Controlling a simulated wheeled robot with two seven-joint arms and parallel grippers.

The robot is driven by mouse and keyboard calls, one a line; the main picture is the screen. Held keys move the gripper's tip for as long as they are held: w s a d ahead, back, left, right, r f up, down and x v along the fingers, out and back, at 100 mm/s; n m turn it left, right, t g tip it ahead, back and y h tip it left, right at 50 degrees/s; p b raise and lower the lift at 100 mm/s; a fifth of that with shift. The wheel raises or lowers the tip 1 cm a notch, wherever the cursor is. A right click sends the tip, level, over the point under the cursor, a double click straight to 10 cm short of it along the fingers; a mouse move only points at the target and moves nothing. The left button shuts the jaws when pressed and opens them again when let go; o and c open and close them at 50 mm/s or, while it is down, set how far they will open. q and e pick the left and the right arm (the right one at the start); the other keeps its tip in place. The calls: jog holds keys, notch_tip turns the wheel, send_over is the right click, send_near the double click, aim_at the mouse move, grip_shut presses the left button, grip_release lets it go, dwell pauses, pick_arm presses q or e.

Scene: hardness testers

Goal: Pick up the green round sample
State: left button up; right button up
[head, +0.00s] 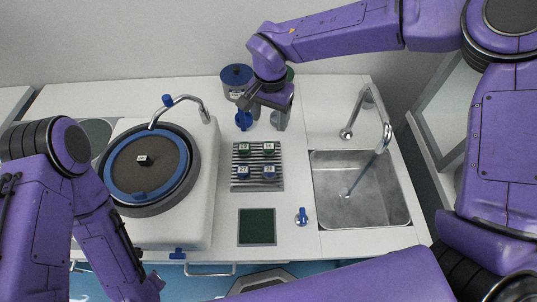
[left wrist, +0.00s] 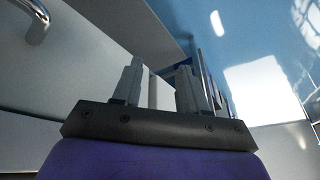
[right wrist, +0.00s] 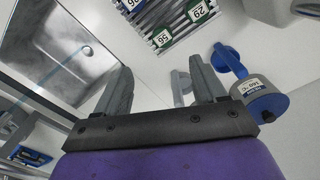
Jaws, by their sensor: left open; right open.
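Two green round samples with white number labels stand in the back row of a slatted rack, the left one (head: 243,149) and the right one (head: 268,148). They also show in the right wrist view, one upper (right wrist: 196,13) and one lower (right wrist: 162,39). Two blue samples, left (head: 243,172) and right (head: 268,172), fill the front row. My right gripper (right wrist: 163,72) is open and empty; in the head view it is behind the rack (head: 257,186), apart from the samples. My left gripper (left wrist: 157,82) is open and empty, low by the counter's front.
A polishing machine with a blue-ringed disc (head: 150,190) stands left; a small black sample (head: 144,160) lies on it. A sink (head: 375,200) with a tall tap is right. A dark green pad (head: 257,227) lies before the rack.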

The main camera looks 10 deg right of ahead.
aim_at(268, 146)
jog(key=f+p, duration=0.1)
jog(key=f, duration=1)
jog(key=shift+w+a+f+p, duration=0.1)
jog(key=shift+a+f+p, duration=0.15)
jog(key=shift+p, duration=0.15)
jog(key=shift+f, duration=0.35)
pick_arm(q)
jog(key=shift+r, duration=0.35)
pick_arm(e)
grip_shut()
